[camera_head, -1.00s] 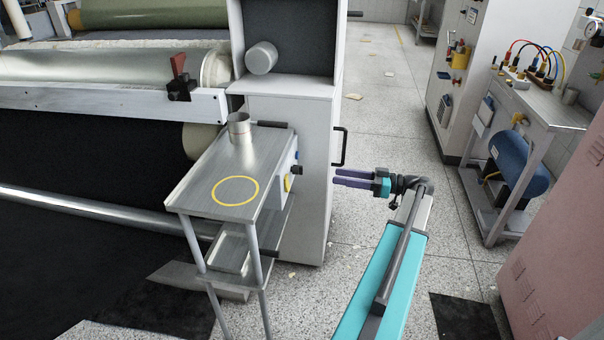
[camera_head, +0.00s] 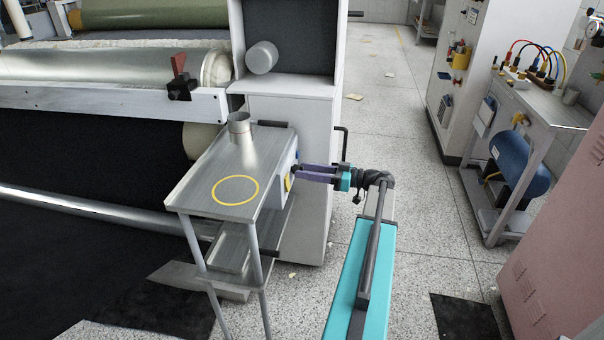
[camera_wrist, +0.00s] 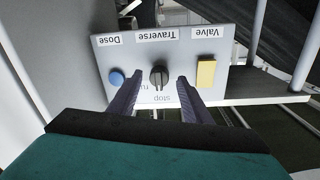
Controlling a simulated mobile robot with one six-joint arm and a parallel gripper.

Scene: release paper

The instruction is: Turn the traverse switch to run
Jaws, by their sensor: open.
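The traverse switch (camera_wrist: 159,76) is a dark round knob with a raised bar, in the middle of a light grey panel (camera_wrist: 196,55). The panel appears upside down in the wrist view, with "Traverse" above the knob. The knob's bar looks roughly vertical, its lower end near the word "stop"; "run" is partly hidden by the left finger. My gripper (camera_wrist: 159,84) is open, one finger on each side of the knob, with gaps visible. In the head view my gripper (camera_head: 296,172) is at the cart's right side, where the knob is hard to make out.
A blue Dose button (camera_wrist: 116,78) and a yellow Valve control (camera_wrist: 206,74) flank the knob closely. The panel is on a metal cart (camera_head: 207,172) with a cup (camera_head: 240,128) on top. A white cabinet (camera_head: 315,200) stands behind.

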